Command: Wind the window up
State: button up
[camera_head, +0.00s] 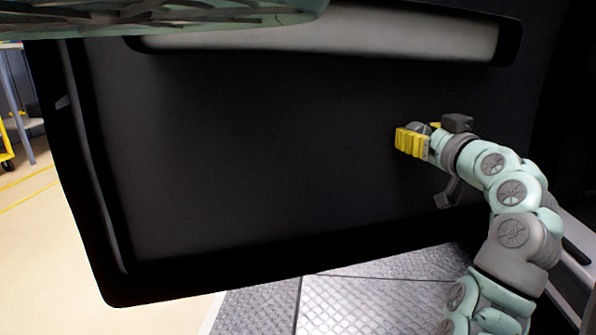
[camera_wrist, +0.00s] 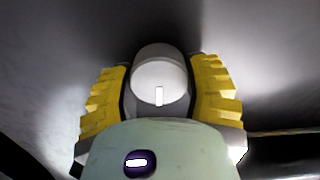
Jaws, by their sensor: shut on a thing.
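The dark door panel (camera_head: 250,160) fills most of the head view. My gripper (camera_head: 411,141) is at the right part of this panel, with its yellow fingers against or close to it. In the wrist view, a pale round knob (camera_wrist: 160,72) sits between the two yellow fingers, and my gripper is shut on it. The knob looks like the grip of the window crank. The crank's arm and pivot are hidden. I cannot make out the window glass or its height.
A long pale strip (camera_head: 330,35) in a black surround runs along the panel's upper part. A ridged metal floor plate (camera_head: 365,300) lies below the panel. At the left are open pale floor (camera_head: 40,235) with yellow lines and a shelf or cart (camera_head: 20,125).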

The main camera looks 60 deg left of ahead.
jog(key=shift+n+b, duration=0.4)
jog(key=shift+n, duration=0.1)
jog(key=o, duration=1.2)
jog(key=v, duration=1.2)
